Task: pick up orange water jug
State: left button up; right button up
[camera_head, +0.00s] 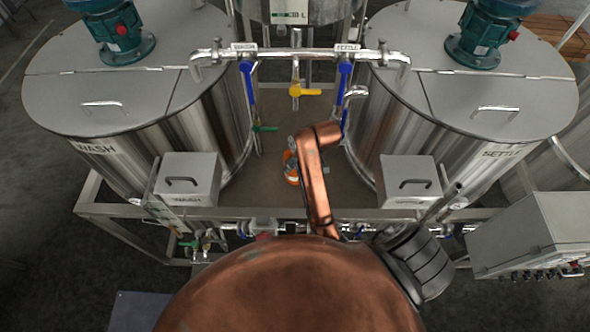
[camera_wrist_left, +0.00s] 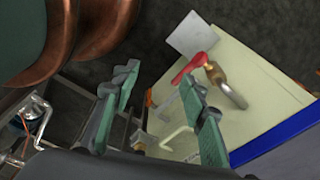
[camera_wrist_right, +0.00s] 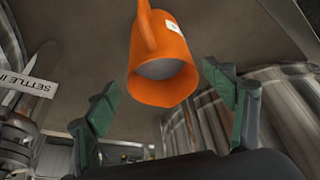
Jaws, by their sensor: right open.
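The orange water jug (camera_head: 291,168) stands on the floor plate between the two tanks in the head view, partly hidden by my right arm. In the right wrist view the jug (camera_wrist_right: 165,65) shows large, with its handle at upper left and a white label. My right gripper (camera_wrist_right: 168,85) is open, its green fingers spread to either side of the jug's lower end, and nothing is held. The head view does not clearly show these fingers. My left gripper (camera_wrist_left: 160,85) has its fingers apart with nothing held. It is outside the head view.
The WASH tank (camera_head: 120,85) stands left and the SETTLE tank (camera_head: 475,85) right. A pipe (camera_head: 300,54) with blue and yellow valve handles crosses between them. Two grey boxes (camera_head: 187,180) (camera_head: 410,182) flank the front. A pale panel (camera_wrist_left: 250,75) lies beyond my left fingers.

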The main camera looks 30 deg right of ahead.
jog(key=p+x, duration=0.2)
jog(key=x, duration=0.5)
jog(key=shift+w+a+f, duration=0.1)
jog(key=shift+w+f, duration=0.1)
jog(key=shift+r, duration=0.1)
jog(key=c, duration=2)
jog(key=shift+r, duration=0.1)
